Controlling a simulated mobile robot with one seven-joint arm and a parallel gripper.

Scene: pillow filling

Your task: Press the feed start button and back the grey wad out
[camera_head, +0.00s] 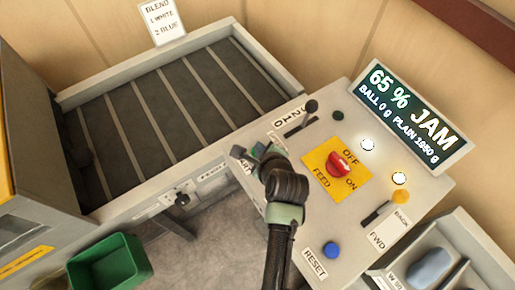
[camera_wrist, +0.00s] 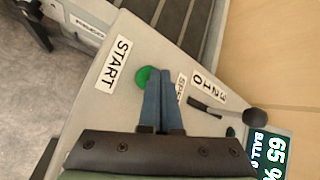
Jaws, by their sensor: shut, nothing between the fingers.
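My gripper (camera_wrist: 160,72) is shut and empty. Its fingertips are at the right edge of the green button (camera_wrist: 142,77) beside the START label (camera_wrist: 116,61) in the wrist view, covering part of it; I cannot tell whether they touch it. In the head view my gripper (camera_head: 258,152) is over the panel's left edge and hides most of the button. The display (camera_head: 415,115) reads 65 % JAM. An orange-knobbed lever (camera_head: 399,196) stands by the BACK/FWD label (camera_head: 390,230). I cannot make out a grey wad on the dark slatted belt (camera_head: 150,110).
A red FEED knob (camera_head: 340,164) sits on a yellow OFF/ON plate. A black-knobbed SPEED lever (camera_head: 311,106) stands beyond my gripper. A blue RESET button (camera_head: 331,250) is nearer. A green bin (camera_head: 108,262) is at lower left; a bluish-grey lump (camera_head: 432,267) lies in a tray at lower right.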

